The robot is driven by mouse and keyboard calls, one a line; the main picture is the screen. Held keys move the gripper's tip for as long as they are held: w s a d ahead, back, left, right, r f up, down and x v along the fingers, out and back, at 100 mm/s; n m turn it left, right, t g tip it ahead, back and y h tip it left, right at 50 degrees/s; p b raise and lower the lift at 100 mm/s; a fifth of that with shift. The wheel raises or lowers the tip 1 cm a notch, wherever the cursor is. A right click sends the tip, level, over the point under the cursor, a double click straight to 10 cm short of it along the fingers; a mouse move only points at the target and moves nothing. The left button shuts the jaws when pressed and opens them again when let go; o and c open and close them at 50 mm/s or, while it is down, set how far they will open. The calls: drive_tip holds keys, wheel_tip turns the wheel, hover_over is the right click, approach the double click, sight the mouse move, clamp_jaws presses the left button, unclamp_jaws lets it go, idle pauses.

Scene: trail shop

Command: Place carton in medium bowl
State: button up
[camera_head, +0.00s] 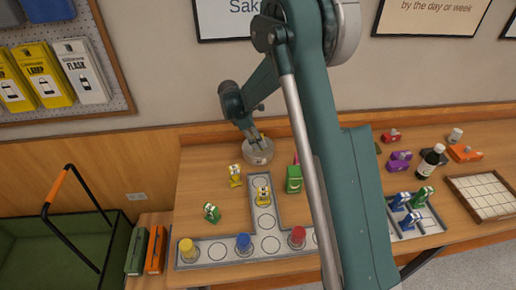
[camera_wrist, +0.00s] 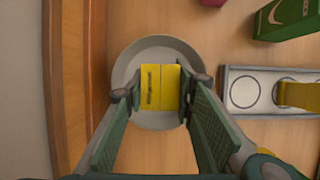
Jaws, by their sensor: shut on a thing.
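A yellow carton (camera_wrist: 160,76) is between the two fingers of my gripper (camera_wrist: 160,88), which is shut on it. In the wrist view the carton lies within the outline of a round grey bowl (camera_wrist: 150,47). In the head view the bowl (camera_head: 258,156) stands at the back of the wooden table, with my gripper (camera_head: 257,137) right over it. Only a small bit of yellow shows there at the fingertips. I cannot tell whether the carton touches the bowl's floor. The fingers hide part of the bowl's sides.
A grey tray with round spots (camera_head: 268,222) holds yellow, blue and red bottles at the front. A green box (camera_head: 293,180) stands right of the bowl. A yellow figure-like item (camera_head: 235,175) is just in front. My arm hides the table's middle.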

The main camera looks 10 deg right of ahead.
idle(0.3)
drive_tip(key=shift+f, duration=1.85)
drive_tip(key=shift+f+b, duration=0.1)
drive_tip(key=shift+b, duration=0.25)
drive_tip(key=o, duration=0.9)
drive_tip(key=p+v, duration=0.1)
drive_tip(key=v, duration=1.1)
drive_tip(key=shift+p, duration=0.3)
